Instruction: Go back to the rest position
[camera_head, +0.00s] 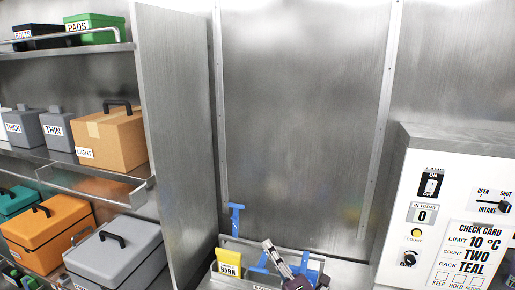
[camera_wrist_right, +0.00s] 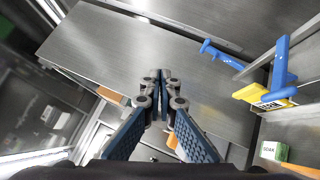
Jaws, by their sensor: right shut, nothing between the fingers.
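My right gripper (camera_head: 275,256) is low in the middle of the head view, in front of a metal tray area. In the right wrist view, its two dark blue fingers (camera_wrist_right: 160,84) come together and are shut with nothing between them. Its surroundings in the head view are cluttered, so its exact outline is hard to separate. My left gripper does not show in either view.
Shelves on the left hold an orange case (camera_head: 47,232), a grey case (camera_head: 115,262) and a brown box (camera_head: 108,140). A white control panel (camera_head: 420,170) stands on the right.

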